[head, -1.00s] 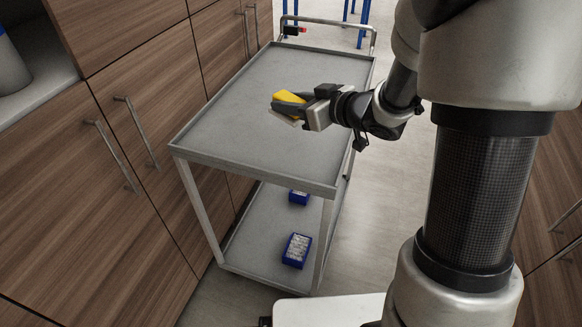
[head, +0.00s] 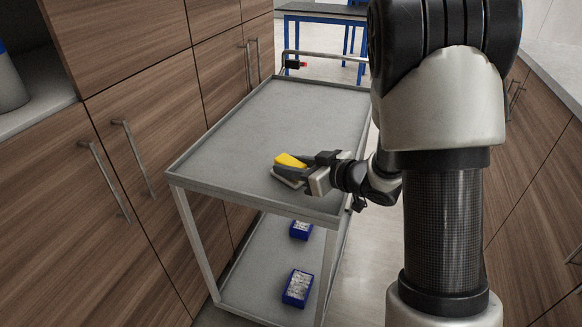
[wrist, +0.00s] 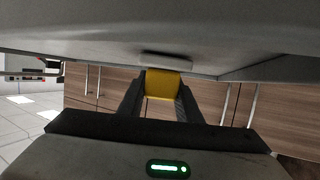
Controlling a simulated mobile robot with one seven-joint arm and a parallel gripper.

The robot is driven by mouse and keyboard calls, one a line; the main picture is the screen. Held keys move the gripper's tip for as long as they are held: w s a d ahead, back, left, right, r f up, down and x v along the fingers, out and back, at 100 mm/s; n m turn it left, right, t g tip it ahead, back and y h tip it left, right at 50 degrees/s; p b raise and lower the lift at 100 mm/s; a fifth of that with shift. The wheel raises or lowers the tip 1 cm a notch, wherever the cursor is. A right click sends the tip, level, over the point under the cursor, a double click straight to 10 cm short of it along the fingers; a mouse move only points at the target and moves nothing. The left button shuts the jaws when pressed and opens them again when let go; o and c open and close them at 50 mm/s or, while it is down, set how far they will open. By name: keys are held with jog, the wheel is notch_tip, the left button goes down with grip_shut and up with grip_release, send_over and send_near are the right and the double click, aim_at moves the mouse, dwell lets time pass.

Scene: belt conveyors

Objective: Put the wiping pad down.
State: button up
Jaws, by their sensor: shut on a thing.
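The wiping pad (head: 290,160) is a yellow block whose underside looks grey in the head view. My gripper (head: 292,170) is shut on it, low over the front part of the cart's grey top tray (head: 250,125). The pad also shows in the wrist view (wrist: 160,84), yellow between my two dark fingers. A grey surface lies close beyond the pad there. I cannot tell whether the pad touches the tray.
The tray has a raised rim and is otherwise clear. Blue boxes (head: 298,288) with pale contents stand on the cart's lower shelf. Wooden cabinets (head: 130,120) with bar handles flank the cart on the left. A blue-legged table (head: 330,14) stands behind.

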jog(key=shift+f, duration=0.2)
jog(key=o, duration=0.9)
jog(key=shift+o, duration=0.2)
